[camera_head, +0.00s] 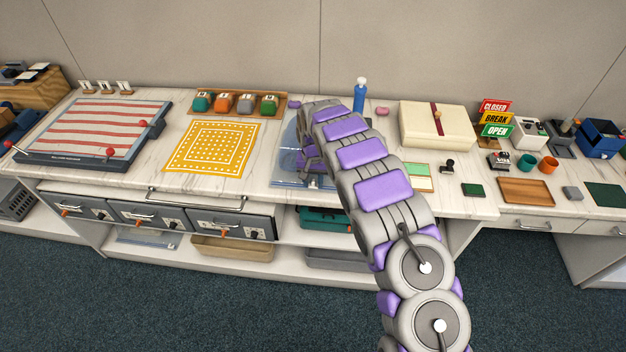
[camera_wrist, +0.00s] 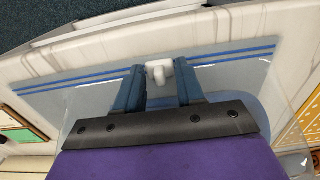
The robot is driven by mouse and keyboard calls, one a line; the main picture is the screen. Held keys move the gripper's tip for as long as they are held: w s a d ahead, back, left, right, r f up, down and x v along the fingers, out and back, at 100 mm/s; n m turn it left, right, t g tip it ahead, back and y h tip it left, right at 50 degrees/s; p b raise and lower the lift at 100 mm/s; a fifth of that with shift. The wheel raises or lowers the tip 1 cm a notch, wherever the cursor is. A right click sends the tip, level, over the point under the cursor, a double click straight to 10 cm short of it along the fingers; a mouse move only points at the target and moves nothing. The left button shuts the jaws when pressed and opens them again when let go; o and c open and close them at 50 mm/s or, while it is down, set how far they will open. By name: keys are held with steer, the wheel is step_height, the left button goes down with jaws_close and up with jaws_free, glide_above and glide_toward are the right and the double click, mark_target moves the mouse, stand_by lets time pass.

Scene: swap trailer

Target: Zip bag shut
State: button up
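The clear zip bag (camera_wrist: 80,82) lies flat on the counter in the wrist view, with two blue zip lines running across it. It also shows in the head view (camera_head: 287,170), mostly hidden behind my arm. A white zip slider (camera_wrist: 160,71) sits on the zip lines, between their left and right stretches. My gripper (camera_wrist: 161,80) has its two blue fingers on either side of the slider, with the slider filling the gap between them. In the head view my arm hides the slider and most of the gripper.
A yellow patterned cloth (camera_head: 213,147) lies left of the bag. A blue bottle (camera_head: 360,97) stands behind my arm, and a cream box (camera_head: 415,128) with a dark red band is to the right. The counter's front edge runs close to the bag.

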jaws_close()
stand_by(1.4)
